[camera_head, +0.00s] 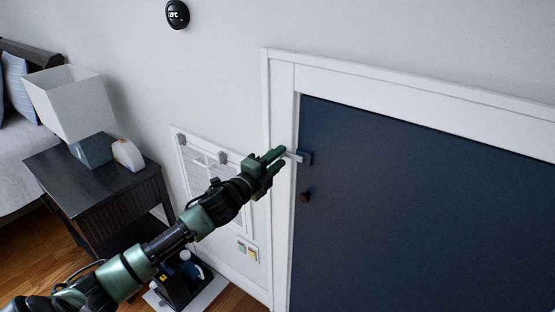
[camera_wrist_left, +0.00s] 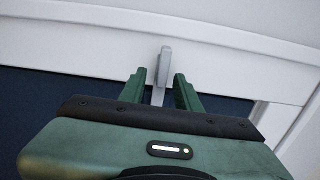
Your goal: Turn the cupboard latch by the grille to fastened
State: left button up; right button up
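The cupboard latch (camera_head: 305,158) is a grey bar on a blue-grey mount at the upper left edge of the dark blue cupboard door (camera_head: 420,210). Its bar points left over the white door frame, roughly level. My left gripper (camera_head: 282,158) is at the bar's free end, in front of the frame. In the left wrist view the latch bar (camera_wrist_left: 164,66) stands between the two green fingers, with a gap visible on the sides; the fingers are apart. The lower part of the bar is hidden by the gripper body. The grille (camera_head: 198,172) is on the wall left of the frame, partly covered by my arm. My right gripper is not in view.
A round brown knob (camera_head: 305,197) sits on the door below the latch. A switch plate (camera_head: 247,250) is low on the wall. A dark nightstand (camera_head: 90,170) with a lamp (camera_head: 70,100) stands at left. Items on a low stand (camera_head: 185,285) lie below my arm.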

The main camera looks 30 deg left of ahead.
pick_arm(q)
jog(key=shift+s, duration=0.1)
jog(key=s+b, duration=0.1)
jog(key=s, duration=0.6)
jog(key=shift+s+a+b, duration=0.3)
